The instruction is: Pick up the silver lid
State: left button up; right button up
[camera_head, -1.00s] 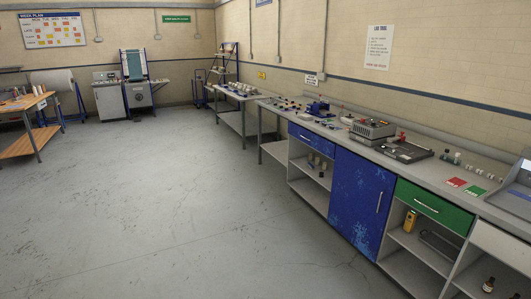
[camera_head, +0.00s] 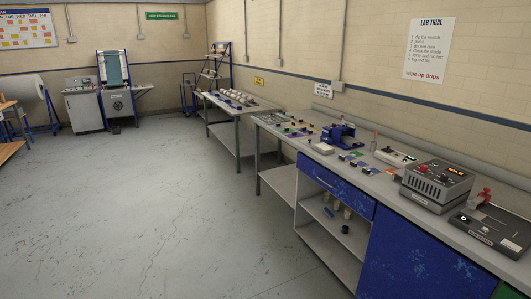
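I cannot make out a silver lid for certain in the head view. Several small pale, rounded items (camera_head: 237,97) stand on the grey table at the back, too small to tell apart. Small items, including coloured pieces, also lie on the long bench (camera_head: 335,172), and none is clearly a lid. Neither of my grippers is in view.
The long bench along the right wall carries a blue device (camera_head: 340,135), a grey box with a lit display (camera_head: 436,183) and a dark flat device (camera_head: 492,228). A blue cupboard door (camera_head: 412,262) is below. The grey floor (camera_head: 150,215) at left is clear.

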aim_at(308, 142)
jog(key=i, duration=2.6)
jog(key=i+z, duration=0.15)
jog(key=i, duration=0.35)
jog(key=i+j+z, duration=0.1)
jog(key=i, duration=0.35)
jog(key=i+j+z, duration=0.15)
jog(key=i, duration=0.35)
jog(key=i+j+z, duration=0.15)
jog(key=i, duration=0.35)
jog(key=j, duration=0.1)
